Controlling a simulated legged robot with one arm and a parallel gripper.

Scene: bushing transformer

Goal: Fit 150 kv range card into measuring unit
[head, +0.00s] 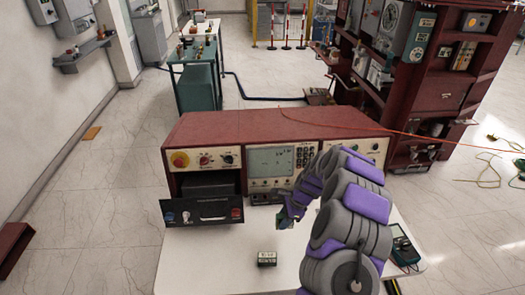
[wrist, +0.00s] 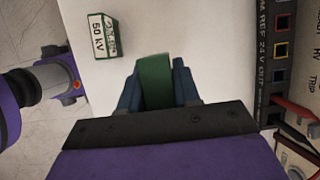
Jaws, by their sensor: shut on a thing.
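My gripper (head: 287,216) is in front of the measuring unit, above the white table. In the wrist view, its blue fingers (wrist: 157,85) are shut on a green card (wrist: 156,75). No label shows on the held card, so I cannot read its range. The measuring unit appears to be the red-topped console (head: 280,126) with a screen (head: 270,161), knobs and a keypad. At its lower left, a dark front panel (head: 203,211) stands out below an open bay (head: 208,185). A card marked 50 kV (head: 266,259) lies on the table; it also shows in the wrist view (wrist: 104,37).
The white table (head: 215,265) is mostly clear at front left. A green-edged meter (head: 403,247) lies at the right. A panel with coloured sockets and red and black leads (wrist: 281,70) is close on the right in the wrist view. A red lead (head: 400,132) crosses behind.

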